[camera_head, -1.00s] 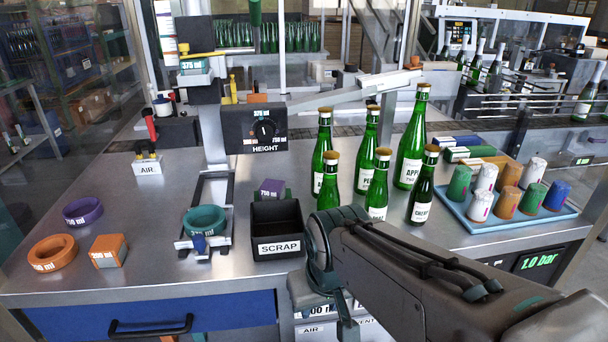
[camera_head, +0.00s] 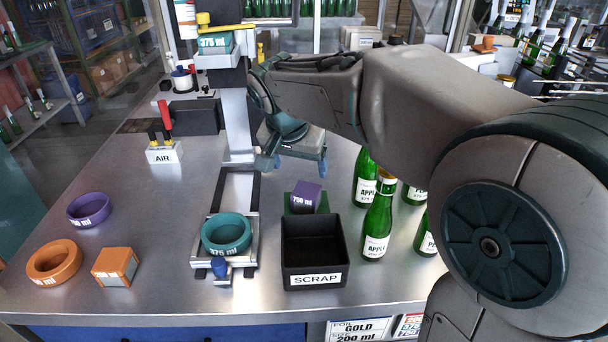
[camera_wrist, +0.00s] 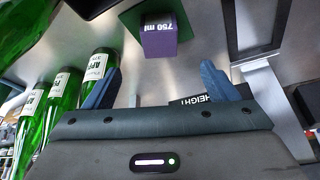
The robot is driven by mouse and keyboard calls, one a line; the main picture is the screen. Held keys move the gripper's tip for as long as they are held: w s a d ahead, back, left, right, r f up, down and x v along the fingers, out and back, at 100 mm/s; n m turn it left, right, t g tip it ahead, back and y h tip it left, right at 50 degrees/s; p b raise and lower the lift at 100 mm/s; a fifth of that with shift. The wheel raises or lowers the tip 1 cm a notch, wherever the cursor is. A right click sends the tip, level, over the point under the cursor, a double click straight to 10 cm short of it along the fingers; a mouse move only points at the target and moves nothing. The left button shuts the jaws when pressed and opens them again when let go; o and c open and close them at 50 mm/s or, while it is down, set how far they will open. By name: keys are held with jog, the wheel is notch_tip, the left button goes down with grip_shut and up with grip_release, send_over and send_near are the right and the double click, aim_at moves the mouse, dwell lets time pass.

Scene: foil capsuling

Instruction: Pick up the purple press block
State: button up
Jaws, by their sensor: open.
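The purple press block (camera_head: 305,197), marked 750 ml, sits on a green pad (camera_head: 292,206) just behind the scrap bin. It also shows in the wrist view (camera_wrist: 159,38), upper middle, ahead of the fingers. My gripper (camera_head: 300,163) is above and behind the block in the head view, apart from it. In the wrist view its two blue fingers (camera_wrist: 155,88) are spread wide with nothing between them. The block lies beyond the fingertips, roughly between their lines.
The black scrap bin (camera_head: 314,276) stands directly in front of the block. Green bottles (camera_head: 377,220) stand close on the right. The press slide with a teal ring (camera_head: 226,234) is on the left. A purple ring (camera_head: 89,209), orange ring (camera_head: 54,261) and orange block (camera_head: 116,267) lie far left.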

aim_at(306, 191)
jog(key=x, duration=0.7)
jog(key=shift+w+a+f, duration=0.1)
jog(key=shift+w+f, duration=0.2)
jog(key=shift+f, duration=0.05)
jog(key=shift+p+x, duration=0.6)
jog(key=shift+x, duration=2.25)
jog(key=c, duration=1.1)
